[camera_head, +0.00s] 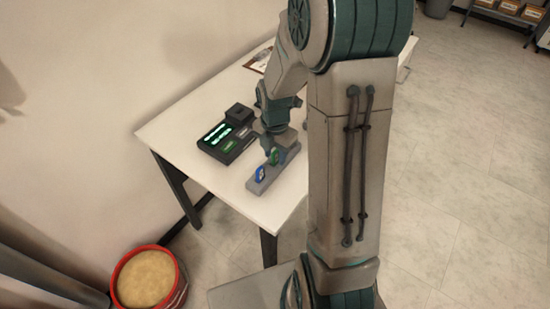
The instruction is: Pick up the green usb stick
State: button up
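The green usb stick (273,157) stands upright in a grey holder block (264,185) on the white table. A blue usb stick (260,173) stands in the same block, nearer the front end. My gripper (271,150) points down at the green stick, right above or around it. The fingers are small and partly hidden by my own arm, so I cannot tell whether they touch the stick or are closed.
A black device (224,154) with green lit panels lies left of the block on the white table (188,125). A dark box (240,114) is behind it. A red-rimmed round bin (148,279) stands on the floor at the lower left. The table's front left corner is clear.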

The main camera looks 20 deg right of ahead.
aim_at(275, 151)
grip_shut()
jog(key=shift+r, duration=0.15)
jog(key=shift+r, duration=0.2)
notch_tip(275, 151, up, 4)
jog(key=shift+w+f, duration=0.1)
jog(key=shift+f, duration=0.05)
jog(key=s+d+r, duration=0.6)
jog(key=s+d, duration=0.1)
jog(key=d, duration=0.2)
jog(key=shift+d+r+p, duration=0.25)
jog(key=shift+r+p, duration=0.1)
jog(key=shift+r, duration=0.1)
jog(key=shift+r+p, duration=0.45)
jog(key=shift+p, duration=0.05)
